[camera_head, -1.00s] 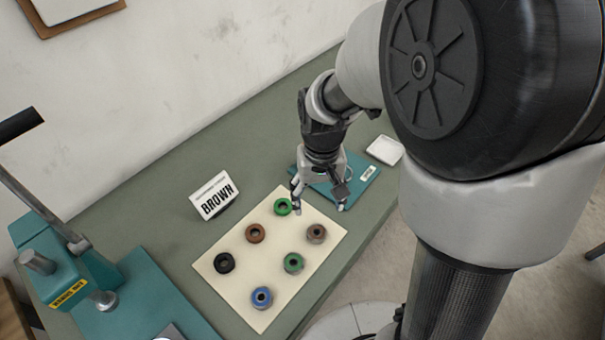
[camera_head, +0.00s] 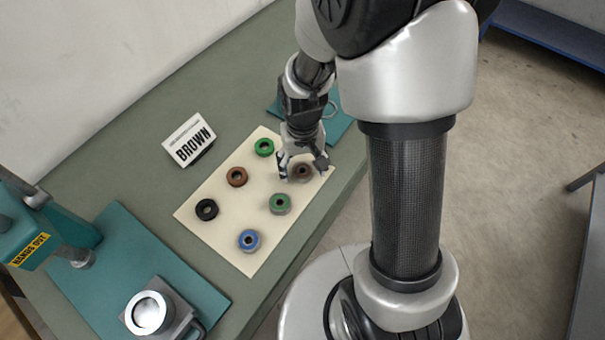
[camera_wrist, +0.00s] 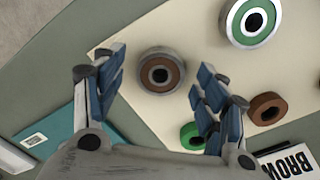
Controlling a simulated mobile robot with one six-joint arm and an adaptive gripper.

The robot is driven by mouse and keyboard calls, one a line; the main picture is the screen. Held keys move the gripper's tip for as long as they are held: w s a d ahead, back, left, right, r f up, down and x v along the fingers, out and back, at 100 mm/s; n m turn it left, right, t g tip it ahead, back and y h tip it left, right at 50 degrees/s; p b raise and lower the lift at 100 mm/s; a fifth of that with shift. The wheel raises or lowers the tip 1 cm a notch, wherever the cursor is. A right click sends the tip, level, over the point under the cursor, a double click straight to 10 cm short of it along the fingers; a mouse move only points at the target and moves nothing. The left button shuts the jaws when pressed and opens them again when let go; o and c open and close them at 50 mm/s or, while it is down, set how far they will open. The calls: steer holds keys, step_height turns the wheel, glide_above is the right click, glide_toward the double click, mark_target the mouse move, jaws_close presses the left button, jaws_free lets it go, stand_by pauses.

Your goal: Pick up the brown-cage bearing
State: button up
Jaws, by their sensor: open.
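The brown-cage bearing (camera_head: 302,172), a metal ring with a brown inner band, lies flat on the cream mat (camera_head: 215,228) at its right side. In the wrist view the bearing (camera_wrist: 160,72) shows whole between my fingers, with a gap on both sides. My gripper (camera_head: 303,170) is open, pointing down over it, and holds nothing. In the wrist view the gripper's (camera_wrist: 162,62) blue-grey fingers stand left and right of the bearing. The fingers partly cover the bearing in the head view.
A plain brown ring (camera_head: 237,177), a green ring (camera_head: 264,147), a black ring (camera_head: 206,209), a green-cage bearing (camera_head: 279,204) and a blue-cage bearing (camera_head: 249,241) share the mat. A BROWN sign (camera_head: 190,140) stands behind. A teal press (camera_head: 45,225) is left.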

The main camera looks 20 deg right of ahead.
steer(key=shift+f, duration=0.15)
steer(key=c, duration=1.2)
steer(key=shift+c, duration=0.3)
